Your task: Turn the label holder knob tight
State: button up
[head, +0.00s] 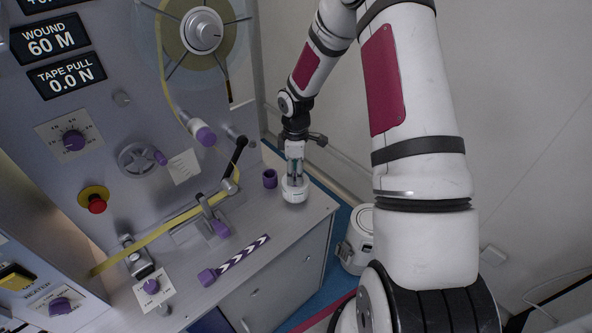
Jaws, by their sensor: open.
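My gripper (303,141) is at the back right corner of the bench, pointing down, with its dark fingers spread. Directly below it stands a clear upright cylinder with a white base (294,190). Whether the fingers touch its top cannot be told at this size. None is clearly marked as the label holder knob.
A small purple cup-like part (270,178) stands left of the cylinder. A yellow tape (165,233) runs along the bench past clamps. A purple-ended striped bar (236,258) lies at the bench front. A red emergency button (96,203) is at the left.

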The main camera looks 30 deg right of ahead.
grip_shut()
jog(key=shift+m, duration=0.3)
jog(key=m, duration=0.3)
jog(key=shift+m, duration=0.3)
jog(key=m+b, duration=0.1)
jog(key=m, duration=0.3)
jog(key=shift+m, duration=0.3)
jog(key=m+b, duration=0.1)
jog(key=m, duration=0.5)
jog(key=m+b, duration=0.2)
jog(key=m, duration=0.5)
